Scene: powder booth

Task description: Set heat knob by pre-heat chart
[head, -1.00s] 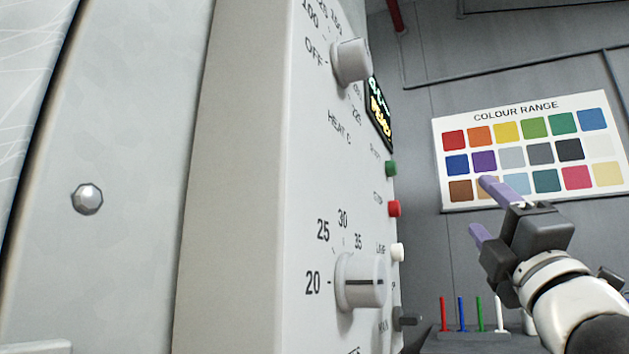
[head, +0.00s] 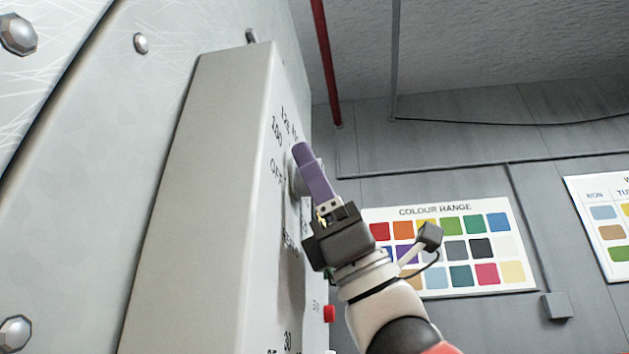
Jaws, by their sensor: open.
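The heat knob (head: 294,181) is a pale grey knob high on the face of the grey control box (head: 205,200), mostly hidden behind my gripper. My gripper (head: 303,150) has purple fingers and is open at the knob. One finger shows in front of the knob; the other is hidden. I cannot tell whether the fingers touch the knob. The "OFF" mark and some numbers show left of it, at a steep slant. The knob's pointer is not visible. No pre-heat chart can be read; a white chart (head: 600,180) is cut off at the right edge.
A red button (head: 329,314) sits lower on the box. A colour range board (head: 520,272) hangs on the back wall. A red pipe (head: 326,60) runs down from the ceiling. A grey wall box (head: 557,306) is at the right. Free space lies right of the control box.

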